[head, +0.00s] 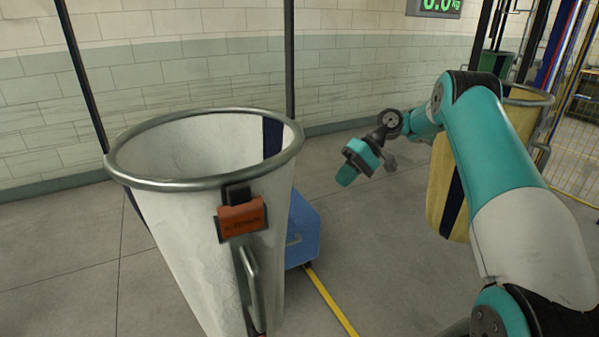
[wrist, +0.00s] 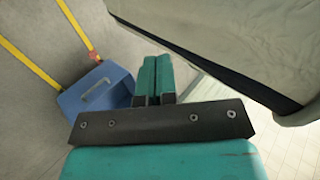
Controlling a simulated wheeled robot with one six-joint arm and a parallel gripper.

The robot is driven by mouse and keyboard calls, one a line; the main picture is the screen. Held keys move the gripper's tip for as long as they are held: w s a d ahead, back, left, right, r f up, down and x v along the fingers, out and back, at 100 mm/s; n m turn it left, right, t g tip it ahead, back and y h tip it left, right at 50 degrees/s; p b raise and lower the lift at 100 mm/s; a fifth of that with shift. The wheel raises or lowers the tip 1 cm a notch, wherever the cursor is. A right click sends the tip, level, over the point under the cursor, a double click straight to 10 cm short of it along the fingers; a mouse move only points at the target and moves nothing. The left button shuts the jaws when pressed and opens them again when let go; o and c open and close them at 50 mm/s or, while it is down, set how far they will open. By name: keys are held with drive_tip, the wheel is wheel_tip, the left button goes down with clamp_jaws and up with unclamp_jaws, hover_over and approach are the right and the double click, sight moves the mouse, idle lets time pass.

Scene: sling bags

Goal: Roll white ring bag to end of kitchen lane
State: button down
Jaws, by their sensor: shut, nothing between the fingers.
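The white ring bag (head: 190,250) hangs open at the left of the head view under a round metal ring (head: 205,183). An orange tag (head: 242,217) is clipped near its rim, with a metal handle (head: 252,285) below. Its lower end is cut off by the frame. My gripper (head: 346,176) is to the right of the bag, apart from it, with empty teal fingers closed together. The closed fingers also show in the wrist view (wrist: 156,75). A pale bag wall with a dark band (wrist: 250,45) fills the wrist view's upper right; I cannot tell which bag it is.
A blue box (head: 301,232) stands on the floor behind the white bag. A yellow floor line (head: 330,301) runs past it. A yellow bag (head: 446,190) with a dark stripe hangs at right, partly behind my arm. A green display (head: 436,5) is on the back wall.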

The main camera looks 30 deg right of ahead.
drive_tip(key=a+r+x, duration=0.1)
drive_tip(key=x, duration=1.1)
drive_tip(key=shift+w+r+p, duration=0.15)
drive_tip(key=shift+w+p, duration=0.15)
drive_tip(key=shift+w, duration=0.1)
drive_tip(key=shift+a, duration=0.15)
